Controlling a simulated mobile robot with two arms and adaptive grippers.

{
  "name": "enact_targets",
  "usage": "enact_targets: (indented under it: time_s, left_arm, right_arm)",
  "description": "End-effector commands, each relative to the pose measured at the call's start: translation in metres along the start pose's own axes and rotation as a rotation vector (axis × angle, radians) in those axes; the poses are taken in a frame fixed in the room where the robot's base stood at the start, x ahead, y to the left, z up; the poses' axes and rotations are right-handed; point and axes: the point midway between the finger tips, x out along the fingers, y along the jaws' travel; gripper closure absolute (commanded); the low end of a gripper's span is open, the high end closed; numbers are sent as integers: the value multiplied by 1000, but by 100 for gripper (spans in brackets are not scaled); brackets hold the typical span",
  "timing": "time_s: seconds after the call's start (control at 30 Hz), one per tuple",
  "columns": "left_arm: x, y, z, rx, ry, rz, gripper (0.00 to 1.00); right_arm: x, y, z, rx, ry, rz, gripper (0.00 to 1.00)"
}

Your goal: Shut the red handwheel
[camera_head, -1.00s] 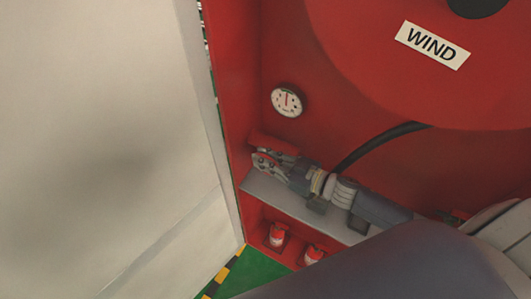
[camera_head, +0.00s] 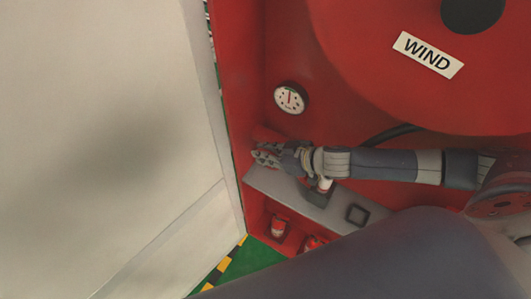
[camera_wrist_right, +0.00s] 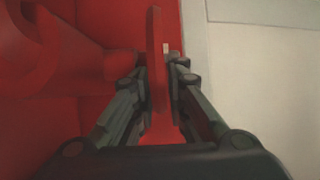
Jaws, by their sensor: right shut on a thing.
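The red handwheel (camera_head: 267,133) is mostly hidden behind my right gripper (camera_head: 262,157) in the head view, near the left wall of a red cabinet. In the right wrist view the handwheel (camera_wrist_right: 156,70) stands as a thin, upright red edge between the two fingers of my right gripper (camera_wrist_right: 158,88). The fingers are shut on it from both sides. I cannot tell from these views how far the wheel is turned. My left gripper is in neither view.
A white pressure gauge (camera_head: 291,98) and a large red reel with a WIND label (camera_head: 428,54) are above my arm. A grey ledge (camera_head: 325,207) runs below, over red-topped bottles (camera_head: 278,228). A pale panel (camera_head: 100,130) closes off the left.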

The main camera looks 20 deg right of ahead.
Motion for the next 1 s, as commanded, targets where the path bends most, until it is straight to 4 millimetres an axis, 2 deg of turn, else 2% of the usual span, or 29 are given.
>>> enact_targets:
  time_s: [0.83, 0.87, 0.9, 0.93, 1.0]
  left_arm:
    - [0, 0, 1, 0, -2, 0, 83]
    - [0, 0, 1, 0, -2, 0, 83]
    - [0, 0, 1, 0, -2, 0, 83]
    - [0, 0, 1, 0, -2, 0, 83]
    - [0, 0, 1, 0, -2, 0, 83]
  right_arm:
    - [2, 0, -1, 1, -65, 1, 100]
    - [2, 0, -1, 1, -65, 1, 82]
    - [2, 0, -1, 1, -65, 1, 73]
    - [2, 0, -1, 1, -65, 1, 67]
    - [2, 0, -1, 1, -65, 1, 67]
